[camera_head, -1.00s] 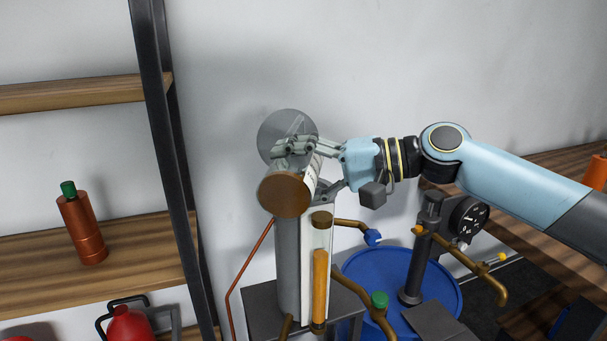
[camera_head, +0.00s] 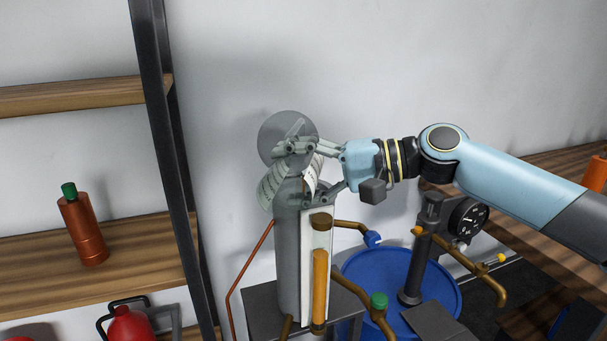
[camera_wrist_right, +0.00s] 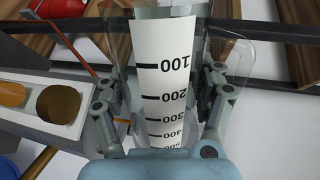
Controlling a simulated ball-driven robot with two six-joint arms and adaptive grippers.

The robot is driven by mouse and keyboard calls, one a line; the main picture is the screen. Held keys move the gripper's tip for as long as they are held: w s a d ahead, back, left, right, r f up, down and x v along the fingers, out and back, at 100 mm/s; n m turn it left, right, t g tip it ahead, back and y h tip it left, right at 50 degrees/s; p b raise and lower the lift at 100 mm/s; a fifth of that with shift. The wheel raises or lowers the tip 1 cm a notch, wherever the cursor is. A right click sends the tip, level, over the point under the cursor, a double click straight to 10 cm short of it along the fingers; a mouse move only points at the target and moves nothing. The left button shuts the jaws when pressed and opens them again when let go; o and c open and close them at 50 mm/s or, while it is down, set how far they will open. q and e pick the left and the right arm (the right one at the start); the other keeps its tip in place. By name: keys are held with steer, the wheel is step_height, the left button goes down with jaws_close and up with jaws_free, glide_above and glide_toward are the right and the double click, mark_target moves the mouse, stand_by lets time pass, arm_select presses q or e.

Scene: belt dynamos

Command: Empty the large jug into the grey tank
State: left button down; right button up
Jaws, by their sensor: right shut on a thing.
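The large jug (camera_head: 271,190) is clear, with a pale scale strip. It is tilted over the top of the grey tank (camera_head: 288,255), its lower-left end above the tank. No brown liquid shows in it. In the right wrist view the jug's white scale (camera_wrist_right: 165,75) runs between the fingers, with black marks from 100 to 500. My right gripper (camera_head: 306,170) is shut on the jug; its fingers also show in the right wrist view (camera_wrist_right: 163,105). The tank's sight tube (camera_head: 320,285) holds an orange column. My left gripper is out of view.
A grey disc (camera_head: 280,130) is behind the fingers; I cannot tell what it belongs to. A blue drum (camera_head: 375,268) with a pump and dial (camera_head: 469,217) stands right of the tank. Shelves at left hold a copper bottle (camera_head: 82,228) and a red can (camera_head: 130,325).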

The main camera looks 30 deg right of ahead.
steer(key=shift+r+p, duration=2.3)
steer(key=shift+r, duration=0.3)
steer(key=s+a+p, duration=0.3)
steer(key=s+p, duration=0.1)
steer(key=s, duration=0.7)
step_height(320, 180, up, 9)
steer(key=w+d+n+t+h, duration=0.1)
steer(key=n+t, duration=0.3)
steer(key=n, duration=1.1)
steer(key=shift+w+d+r+n, duration=0.15)
steer(key=shift+w+d+n, duration=0.25)
steer(key=shift+w+d, duration=0.3)
steer(key=shift+s+d, duration=0.1)
